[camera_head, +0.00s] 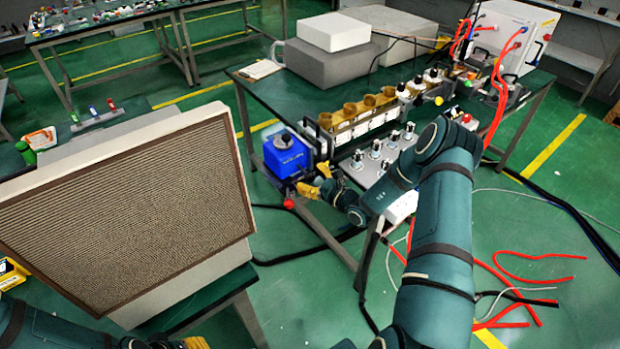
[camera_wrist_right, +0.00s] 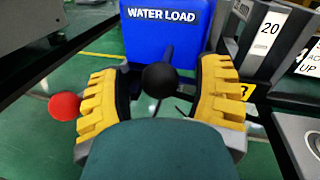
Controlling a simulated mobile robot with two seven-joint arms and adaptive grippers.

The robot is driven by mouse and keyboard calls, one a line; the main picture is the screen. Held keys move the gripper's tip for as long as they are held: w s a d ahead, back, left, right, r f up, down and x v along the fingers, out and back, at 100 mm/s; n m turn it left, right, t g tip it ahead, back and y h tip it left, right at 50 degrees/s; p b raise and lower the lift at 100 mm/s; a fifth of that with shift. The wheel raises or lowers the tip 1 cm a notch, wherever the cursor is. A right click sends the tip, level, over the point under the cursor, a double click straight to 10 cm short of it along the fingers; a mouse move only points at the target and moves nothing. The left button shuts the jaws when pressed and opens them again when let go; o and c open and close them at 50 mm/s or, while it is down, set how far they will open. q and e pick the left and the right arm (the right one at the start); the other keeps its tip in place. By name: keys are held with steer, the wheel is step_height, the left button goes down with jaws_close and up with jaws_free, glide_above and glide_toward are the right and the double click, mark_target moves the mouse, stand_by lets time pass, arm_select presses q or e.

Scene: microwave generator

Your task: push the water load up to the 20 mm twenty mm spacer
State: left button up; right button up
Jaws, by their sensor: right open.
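The blue water load (camera_head: 287,155) stands at the near left end of the bench assembly. In the right wrist view its labelled blue face (camera_wrist_right: 165,35) is straight ahead. A black ball knob (camera_wrist_right: 160,80) is in front of it, between my right gripper's yellow fingers (camera_wrist_right: 163,76). The fingers are open around the knob; contact is unclear. The grey spacer marked 20 (camera_wrist_right: 266,32) is right of the water load, with a narrow gap showing between them. In the head view my right gripper (camera_head: 317,181) is just below the water load. Of my left gripper (camera_head: 194,342), only a yellow bit shows at the bottom edge.
A red ball knob (camera_wrist_right: 65,107) is left of the right gripper. A row of brass-topped units (camera_head: 352,112) continues right of the water load, behind a panel with knobs (camera_head: 378,158). A large ribbed panel (camera_head: 130,205) fills the left. Red hoses (camera_head: 520,270) lie on the floor.

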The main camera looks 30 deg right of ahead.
mark_target(312, 162)
steer(key=shift+w, duration=0.1)
jaws_close()
steer(key=d, duration=0.2)
steer(key=d+b, duration=0.1)
steer(key=d, duration=0.2)
steer(key=shift+w+d+b, duration=0.2)
steer(key=shift+d+b, duration=0.05)
steer(key=shift+b, duration=0.05)
jaws_free()
steer(key=shift+d, duration=0.1)
steer(key=shift+s, duration=0.1)
